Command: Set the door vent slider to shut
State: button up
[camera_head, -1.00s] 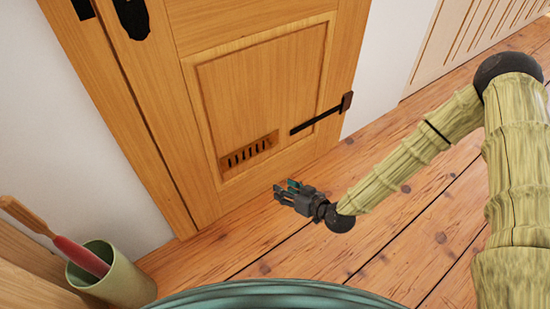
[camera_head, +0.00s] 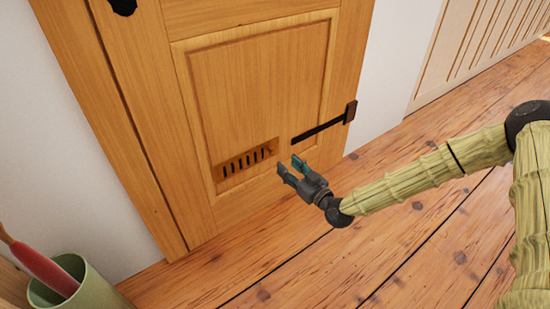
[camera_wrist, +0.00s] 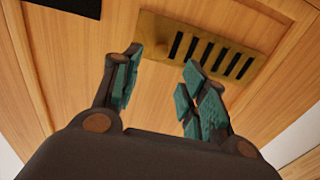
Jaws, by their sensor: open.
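The door vent (camera_head: 246,160) is a brass-brown plate with a row of dark upright slots, low on the wooden door (camera_head: 262,90). It also shows in the wrist view (camera_wrist: 252,44), ahead of the fingers. A small rounded knob (camera_wrist: 162,51) stands out near one end of the plate, beside the slots; the dark slots look open. My gripper (camera_head: 289,165) is at the right of the vent, pointing at the door. In the wrist view my gripper (camera_wrist: 162,58) has its teal-padded fingers apart, with the knob seen between the fingertips. Contact cannot be told.
A black strap hinge (camera_head: 322,130) lies on the door to the right of the vent, above my gripper. A green bin (camera_head: 85,290) holding a red-handled item stands at the lower left. The plank floor (camera_head: 260,270) before the door is clear.

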aim_at(274, 153)
jog(key=b+x, duration=0.3)
jog(key=x, duration=0.4)
jog(key=shift+w+a+f, duration=0.1)
jog(key=shift+w+f, duration=0.05)
jog(key=shift+w+a, duration=0.3)
jog(key=shift+w, duration=0.05)
grip_shut()
